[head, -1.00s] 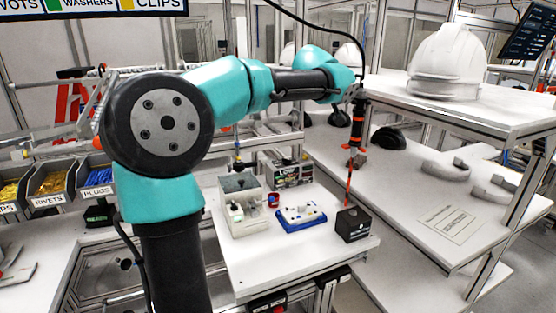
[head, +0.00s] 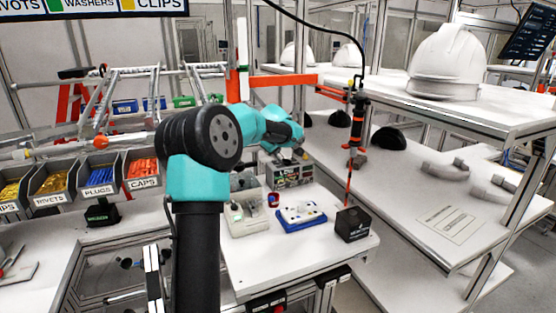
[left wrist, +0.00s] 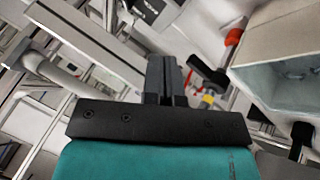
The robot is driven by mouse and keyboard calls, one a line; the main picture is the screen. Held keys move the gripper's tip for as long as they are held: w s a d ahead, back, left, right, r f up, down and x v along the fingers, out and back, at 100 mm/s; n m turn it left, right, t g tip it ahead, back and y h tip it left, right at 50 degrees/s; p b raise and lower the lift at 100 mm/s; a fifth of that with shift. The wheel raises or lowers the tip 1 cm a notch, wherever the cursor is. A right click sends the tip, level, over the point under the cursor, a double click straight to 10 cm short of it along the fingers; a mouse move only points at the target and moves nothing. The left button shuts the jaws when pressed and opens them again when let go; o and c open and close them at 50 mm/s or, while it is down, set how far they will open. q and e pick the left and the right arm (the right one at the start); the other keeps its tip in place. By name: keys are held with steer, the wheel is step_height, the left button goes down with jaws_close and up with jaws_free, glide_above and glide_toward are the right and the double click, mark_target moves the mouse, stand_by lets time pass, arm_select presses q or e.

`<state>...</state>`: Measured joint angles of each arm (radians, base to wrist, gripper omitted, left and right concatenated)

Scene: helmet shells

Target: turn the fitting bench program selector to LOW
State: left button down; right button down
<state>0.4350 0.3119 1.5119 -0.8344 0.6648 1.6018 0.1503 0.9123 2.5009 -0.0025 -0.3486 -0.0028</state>
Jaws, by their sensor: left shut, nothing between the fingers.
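A dark box with a printed front panel (head: 292,174) stands at the back of the white bench. A white unit with small knobs on a blue base (head: 301,215) lies in front of it. I cannot tell which one carries the program selector, and no LOW marking is readable. My left arm reaches over the bench's back, its end close above the dark box; its fingers are not clear in the head view. In the left wrist view my left gripper (left wrist: 167,65) is shut and empty, with a pale open-topped box (left wrist: 285,75) to its right. My right gripper is out of view.
A grey open box (head: 243,215), a small red-and-blue can (head: 273,199) and a black box (head: 353,225) stand on the bench (head: 290,255). An orange tool (head: 357,125) hangs at the right. Parts bins (head: 95,178) are at left.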

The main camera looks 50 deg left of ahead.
mark_target(287, 161)
arm_select(q)
steer(key=x, duration=1)
steer(key=shift+w+f, duration=0.15)
steer(key=shift+w+a, duration=0.1)
steer(key=shift+w, duration=0.95)
steer(key=shift+w+a+r, duration=0.1)
steer(key=shift+w, duration=0.3)
steer(key=shift+w+a+r, duration=0.1)
steer(key=shift+w, duration=0.3)
